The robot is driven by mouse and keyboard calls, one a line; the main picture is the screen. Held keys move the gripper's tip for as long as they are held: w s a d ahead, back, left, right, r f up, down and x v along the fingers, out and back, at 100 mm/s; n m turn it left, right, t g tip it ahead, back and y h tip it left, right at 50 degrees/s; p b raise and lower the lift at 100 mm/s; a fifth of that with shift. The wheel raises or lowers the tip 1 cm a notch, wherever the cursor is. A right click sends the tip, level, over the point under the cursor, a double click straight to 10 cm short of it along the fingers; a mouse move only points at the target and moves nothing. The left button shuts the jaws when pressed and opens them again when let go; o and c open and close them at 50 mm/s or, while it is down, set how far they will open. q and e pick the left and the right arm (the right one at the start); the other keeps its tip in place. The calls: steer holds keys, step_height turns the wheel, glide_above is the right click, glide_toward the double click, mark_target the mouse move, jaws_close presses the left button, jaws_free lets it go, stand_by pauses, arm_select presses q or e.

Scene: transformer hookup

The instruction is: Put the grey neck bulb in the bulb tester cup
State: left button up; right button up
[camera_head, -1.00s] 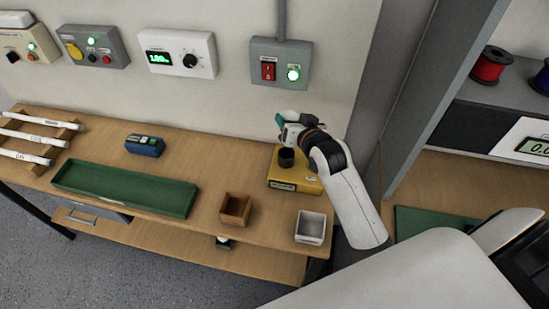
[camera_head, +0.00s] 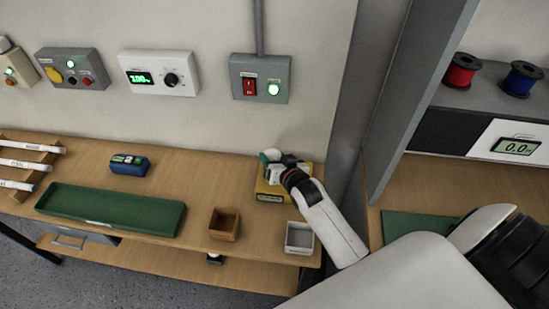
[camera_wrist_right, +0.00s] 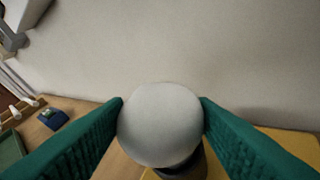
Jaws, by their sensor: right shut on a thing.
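My right gripper (camera_head: 270,157) is over the yellow bulb tester (camera_head: 268,196) at the back right of the bench. In the right wrist view its green fingers (camera_wrist_right: 161,118) are shut on the round white globe of a bulb (camera_wrist_right: 158,125). The bulb's neck is hidden behind the globe, so its colour does not show. The dark tester cup (camera_wrist_right: 190,166) shows just below and behind the globe. I cannot tell whether the neck is inside the cup. In the head view the gripper covers the cup. My left gripper is not in view.
A brown box (camera_head: 224,226) and a white box (camera_head: 300,237) stand in front of the tester. A long green tray (camera_head: 110,214) and a blue device (camera_head: 129,166) are to the left. The wall is close behind the tester, and a grey upright (camera_head: 365,110) stands to its right.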

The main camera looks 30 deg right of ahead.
steer(key=o, duration=1)
steer(key=shift+f, duration=0.1)
steer(key=shift+s, duration=0.15)
steer(key=shift+b+v, duration=0.75)
steer(key=shift+v, duration=5.2)
